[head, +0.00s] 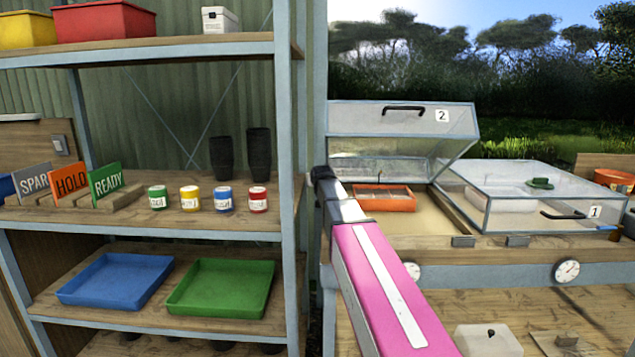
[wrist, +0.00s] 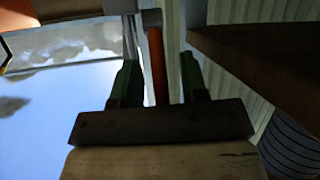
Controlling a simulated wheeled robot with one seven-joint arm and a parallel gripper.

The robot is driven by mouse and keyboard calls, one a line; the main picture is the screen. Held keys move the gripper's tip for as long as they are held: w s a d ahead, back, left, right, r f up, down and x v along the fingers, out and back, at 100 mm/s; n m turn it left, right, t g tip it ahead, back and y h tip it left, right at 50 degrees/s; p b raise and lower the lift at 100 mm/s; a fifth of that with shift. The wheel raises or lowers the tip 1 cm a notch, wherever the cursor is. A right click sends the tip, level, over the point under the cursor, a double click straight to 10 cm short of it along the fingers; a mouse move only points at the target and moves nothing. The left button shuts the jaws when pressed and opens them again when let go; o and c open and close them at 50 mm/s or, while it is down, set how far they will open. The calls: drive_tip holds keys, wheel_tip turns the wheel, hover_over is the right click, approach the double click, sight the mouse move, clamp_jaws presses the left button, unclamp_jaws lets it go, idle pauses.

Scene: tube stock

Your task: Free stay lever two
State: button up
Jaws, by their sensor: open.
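Lid two (head: 400,119), a clear frame with a black handle and the label 2, stands propped open at a tilt over its bed. In the wrist view an orange-red bar (wrist: 157,66), which looks like the stay lever, stands upright between the two dark green fingers of my gripper (wrist: 159,62). The fingers are open, with a gap on each side of the bar. In the head view my gripper (head: 322,174) is a small dark end by the frame post, left of the open lid. The lever cannot be made out there.
An orange tray (head: 384,199) lies under the open lid. A shelf rack (head: 150,222) with pots, labelled cans and trays stands close at left. A brown board (wrist: 265,55) is near my fingers.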

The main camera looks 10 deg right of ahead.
drive_tip(key=shift+w+f, duration=0.1)
drive_tip(key=shift+w, duration=0.05)
clamp_jaws()
drive_tip(key=shift+w+g, duration=0.25)
drive_tip(key=shift+g, duration=0.15)
drive_tip(key=shift+d+g, duration=0.1)
drive_tip(key=shift+g, duration=0.3)
unclamp_jaws()
drive_tip(key=shift+s+r, duration=0.1)
drive_tip(key=shift+r, duration=0.1)
drive_tip(key=v, duration=1)
drive_tip(key=shift+s, duration=0.25)
